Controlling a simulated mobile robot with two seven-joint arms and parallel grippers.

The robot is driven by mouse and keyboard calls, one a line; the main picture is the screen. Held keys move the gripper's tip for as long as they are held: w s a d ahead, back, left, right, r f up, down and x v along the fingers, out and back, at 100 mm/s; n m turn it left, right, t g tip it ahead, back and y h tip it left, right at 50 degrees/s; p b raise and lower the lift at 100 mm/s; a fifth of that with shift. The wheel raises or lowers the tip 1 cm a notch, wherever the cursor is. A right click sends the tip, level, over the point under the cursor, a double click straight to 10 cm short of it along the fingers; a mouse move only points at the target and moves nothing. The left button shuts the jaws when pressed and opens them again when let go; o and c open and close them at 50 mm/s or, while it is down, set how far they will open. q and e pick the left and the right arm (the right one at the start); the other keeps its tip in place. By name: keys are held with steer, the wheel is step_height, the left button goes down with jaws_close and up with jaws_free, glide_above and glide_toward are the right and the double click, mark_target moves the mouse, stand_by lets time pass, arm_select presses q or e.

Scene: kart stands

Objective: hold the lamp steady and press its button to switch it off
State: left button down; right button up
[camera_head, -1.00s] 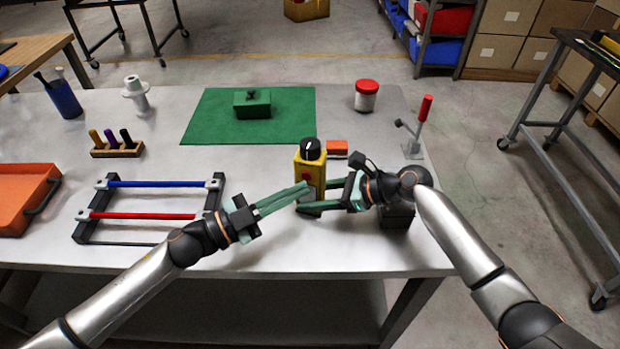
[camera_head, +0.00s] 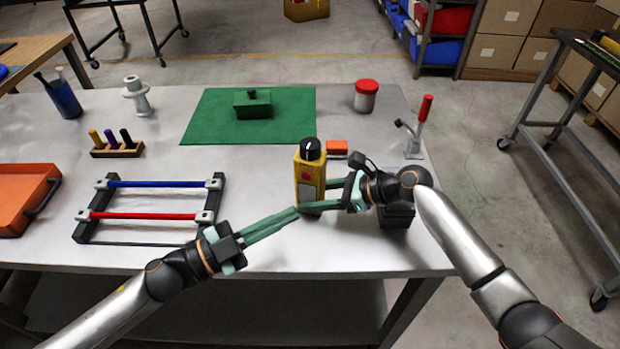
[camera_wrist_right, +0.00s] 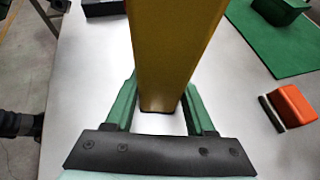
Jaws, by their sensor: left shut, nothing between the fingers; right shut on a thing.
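The yellow lamp (camera_head: 300,176) stands upright on the table, with a black top, a red button (camera_head: 306,176) and a grey panel below it on its front. My right gripper (camera_head: 318,200) is shut on the lamp's lower body from the right. In the right wrist view the lamp's yellow side (camera_wrist_right: 170,60) rises between the two green fingers. My left gripper (camera_head: 297,213) is shut and empty. Its fingertips are low in front of the lamp, below the button; whether they touch the lamp is unclear.
A rack with blue and red bars (camera_head: 150,215) stands left of the lamp. A green mat (camera_head: 210,115) with a green block lies behind. An orange block (camera_head: 337,148), a red-lidded jar (camera_head: 366,98) and a red-handled clamp (camera_head: 424,108) are behind and right.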

steer(key=o, duration=1.3)
steer(key=shift+o, duration=0.2)
steer(key=v, duration=1.2)
steer(key=shift+s+f, duration=0.1)
